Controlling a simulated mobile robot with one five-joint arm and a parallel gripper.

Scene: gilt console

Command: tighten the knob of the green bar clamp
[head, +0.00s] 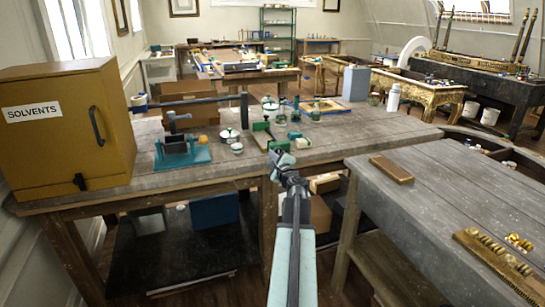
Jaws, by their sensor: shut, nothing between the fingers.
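The green bar clamp (263,127) appears to be the small green-ended item lying near the front edge of the grey workbench (330,150), at the middle of the head view. Its near green part shows just above my gripper, and its knob is too small to make out. My gripper (281,155) is shut and empty at the bench's front edge, in front of the clamp's near end. I cannot tell whether it touches the clamp. My pale arm reaches up from the bottom of the view.
A yellow solvents cabinet (60,125) stands at the left. A dark vise (180,143) sits on a teal base beside it. Small tins (230,134) and glass jars (281,115) stand close around the clamp. A second table (440,205) at right holds a wooden block (391,169).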

